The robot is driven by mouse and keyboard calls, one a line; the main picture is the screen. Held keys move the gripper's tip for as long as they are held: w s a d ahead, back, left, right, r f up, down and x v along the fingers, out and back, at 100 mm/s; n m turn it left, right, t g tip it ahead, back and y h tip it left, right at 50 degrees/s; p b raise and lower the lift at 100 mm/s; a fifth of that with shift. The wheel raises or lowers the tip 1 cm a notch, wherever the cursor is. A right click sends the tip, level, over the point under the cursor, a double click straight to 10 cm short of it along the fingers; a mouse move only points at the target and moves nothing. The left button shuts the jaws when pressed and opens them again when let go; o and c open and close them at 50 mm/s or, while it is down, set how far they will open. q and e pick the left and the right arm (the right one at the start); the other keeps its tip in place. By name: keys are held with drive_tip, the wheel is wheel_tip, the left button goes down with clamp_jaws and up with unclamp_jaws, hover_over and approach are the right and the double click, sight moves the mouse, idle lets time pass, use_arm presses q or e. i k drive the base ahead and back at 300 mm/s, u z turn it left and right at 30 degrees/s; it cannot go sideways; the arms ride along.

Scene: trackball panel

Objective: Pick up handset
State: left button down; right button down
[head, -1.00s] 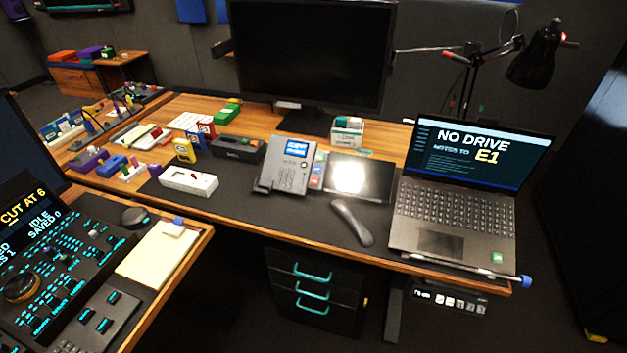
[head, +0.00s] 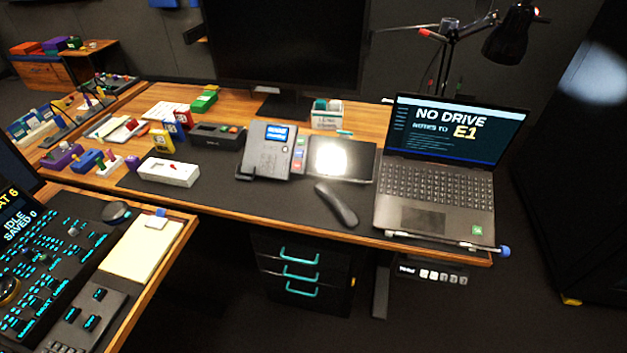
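The dark grey handset (head: 336,204) lies on the black desk mat, off its cradle, tilted from upper left to lower right. The desk phone (head: 267,152) stands up and left of it, with a lit blue screen and a keypad. Neither of my grippers shows in the head view.
A laptop (head: 437,165) stands open to the right of the handset. A tablet (head: 342,158) with a bright glare lies just above it. A white box (head: 168,172) sits left of the phone. A side console (head: 62,268) fills the lower left. Mat around the handset's left is clear.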

sight(350, 218)
drive_tip(key=u, duration=2.25)
drive_tip(key=k, duration=0.5)
drive_tip(key=z, duration=0.7)
